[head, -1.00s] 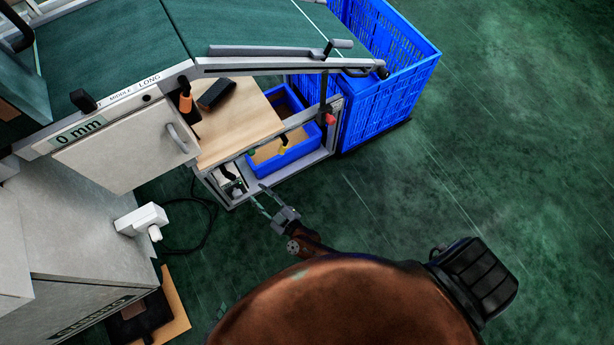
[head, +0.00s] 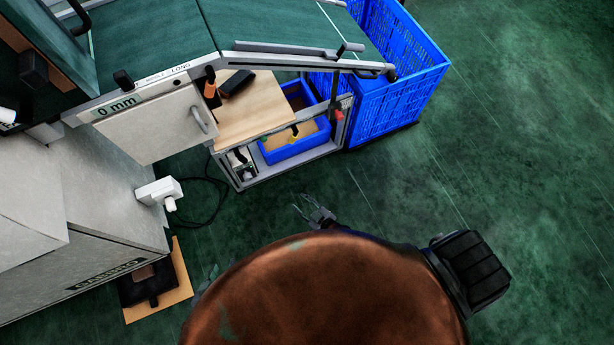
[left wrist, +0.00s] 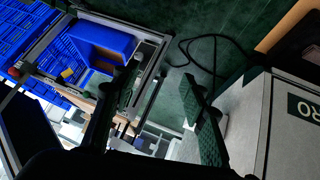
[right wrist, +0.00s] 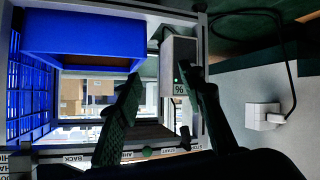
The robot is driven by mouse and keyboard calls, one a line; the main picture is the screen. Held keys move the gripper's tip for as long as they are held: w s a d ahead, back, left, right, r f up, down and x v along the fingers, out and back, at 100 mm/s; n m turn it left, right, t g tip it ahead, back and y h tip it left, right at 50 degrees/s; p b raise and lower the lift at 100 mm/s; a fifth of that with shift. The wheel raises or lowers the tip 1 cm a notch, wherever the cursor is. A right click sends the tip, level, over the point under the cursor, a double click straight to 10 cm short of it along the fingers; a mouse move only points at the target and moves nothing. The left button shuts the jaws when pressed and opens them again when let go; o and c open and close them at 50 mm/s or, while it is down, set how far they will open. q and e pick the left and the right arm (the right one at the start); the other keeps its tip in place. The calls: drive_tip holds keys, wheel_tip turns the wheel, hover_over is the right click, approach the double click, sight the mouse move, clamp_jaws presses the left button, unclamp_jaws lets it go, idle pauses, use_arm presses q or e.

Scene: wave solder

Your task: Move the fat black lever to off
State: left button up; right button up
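A stubby black handle (head: 123,79) stands on the rail above the "0 mm" display in the head view. A bulkier black block-like part (head: 33,69) sits further left. I cannot tell which is the fat black lever, and I read no "off" mark. My right gripper (head: 303,208) is open and empty over the floor in front of my body, well apart from both. Its spread fingers show in the right wrist view (right wrist: 160,80). My left gripper (head: 211,272) barely shows at my body's left edge; the left wrist view (left wrist: 155,85) shows it open and empty.
A grey cabinet door (head: 155,125) hangs below the rail. A white plug-like box (head: 158,191) juts from the machine, with a black cable beside it. A wooden shelf (head: 250,112), a small blue bin (head: 285,155) and a large blue crate (head: 400,90) stand rightward. Green floor lies open at right.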

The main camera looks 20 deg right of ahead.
drive_tip(key=shift+s+d+f, duration=0.25)
drive_tip(key=shift+s, duration=0.25)
drive_tip(key=shift+s+d+f, duration=0.2)
drive_tip(key=shift+s+d, duration=0.05)
drive_tip(key=shift+s, duration=0.2)
drive_tip(key=shift+c, duration=0.3)
